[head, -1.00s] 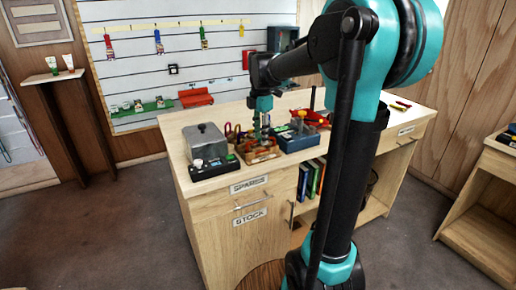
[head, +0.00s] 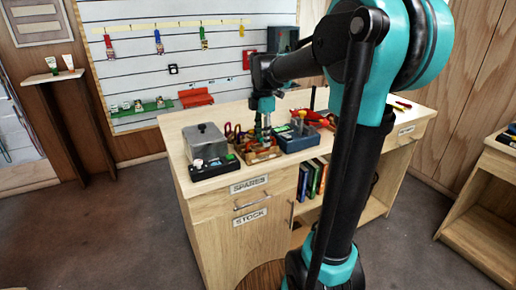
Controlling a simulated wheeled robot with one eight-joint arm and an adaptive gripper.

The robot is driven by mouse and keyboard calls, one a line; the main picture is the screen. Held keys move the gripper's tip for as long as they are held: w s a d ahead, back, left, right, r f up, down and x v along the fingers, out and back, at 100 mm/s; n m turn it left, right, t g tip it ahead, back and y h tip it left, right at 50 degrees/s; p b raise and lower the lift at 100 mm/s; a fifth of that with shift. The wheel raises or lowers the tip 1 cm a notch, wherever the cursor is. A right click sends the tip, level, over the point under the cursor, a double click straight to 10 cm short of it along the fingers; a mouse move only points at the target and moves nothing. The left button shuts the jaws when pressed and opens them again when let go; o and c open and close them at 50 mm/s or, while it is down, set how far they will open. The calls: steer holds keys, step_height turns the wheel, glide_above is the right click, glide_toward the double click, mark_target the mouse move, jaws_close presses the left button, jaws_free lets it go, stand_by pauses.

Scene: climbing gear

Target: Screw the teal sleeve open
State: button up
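My gripper (head: 265,134) hangs down over a small wooden tray (head: 262,156) on the workbench. The gripper is small here, and its fingertips blend with the items in the tray. I cannot tell whether it is open or shut, or whether it touches anything. I cannot make out the teal sleeve; it is too small or hidden around the gripper and tray.
A grey box (head: 206,141) on a black base stands left of the tray. A blue bin (head: 297,138) stands right of it, with red-handled tools behind. The workbench (head: 205,178) has bare top at its left front. A slatted wall panel (head: 130,75) is behind.

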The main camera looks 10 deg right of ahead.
mark_target(261, 139)
steer(key=shift+s+f, duration=0.1)
steer(key=shift+f, duration=0.1)
steer(key=shift+f, duration=1.2)
steer(key=shift+w+a, duration=0.2)
steer(key=shift+w, duration=0.5)
steer(key=shift+r, duration=1.4)
